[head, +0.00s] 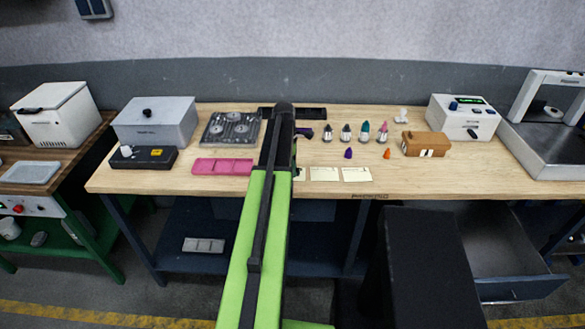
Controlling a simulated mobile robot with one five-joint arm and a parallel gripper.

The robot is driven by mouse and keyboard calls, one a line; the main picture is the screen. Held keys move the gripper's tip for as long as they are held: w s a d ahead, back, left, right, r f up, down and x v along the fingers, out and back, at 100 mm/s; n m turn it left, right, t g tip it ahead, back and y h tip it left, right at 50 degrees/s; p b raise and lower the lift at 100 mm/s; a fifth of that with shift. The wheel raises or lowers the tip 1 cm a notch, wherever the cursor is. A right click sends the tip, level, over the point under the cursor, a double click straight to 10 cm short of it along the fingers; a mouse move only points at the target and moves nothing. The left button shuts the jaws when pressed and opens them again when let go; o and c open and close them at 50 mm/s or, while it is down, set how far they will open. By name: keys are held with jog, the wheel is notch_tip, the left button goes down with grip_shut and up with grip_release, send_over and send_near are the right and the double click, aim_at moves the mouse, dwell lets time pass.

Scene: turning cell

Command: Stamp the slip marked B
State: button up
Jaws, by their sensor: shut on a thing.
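Three cream paper slips lie near the front edge of the bench: a left slip (299,174) partly covered by my arm, a middle slip (324,174) and a right slip (356,174). Their markings are too small to read, so I cannot tell which is B. My green and black arm reaches forward over the bench, just left of the slips. Its far end hides my gripper jaws and whatever is between them. A dark purple item (304,133) shows just right of the arm; I cannot tell what it is. No stamp is clearly recognisable.
Several small coloured-top tools, including a teal one (365,131), stand behind the slips. A purple cone (348,153) and an orange cone (387,154) are nearer. A brown block (425,144) is to the right, a pink tray (223,166) left. An open drawer (510,289) juts out below right.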

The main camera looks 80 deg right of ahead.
notch_tip(320, 180, up, 7)
jog(key=p, duration=0.7)
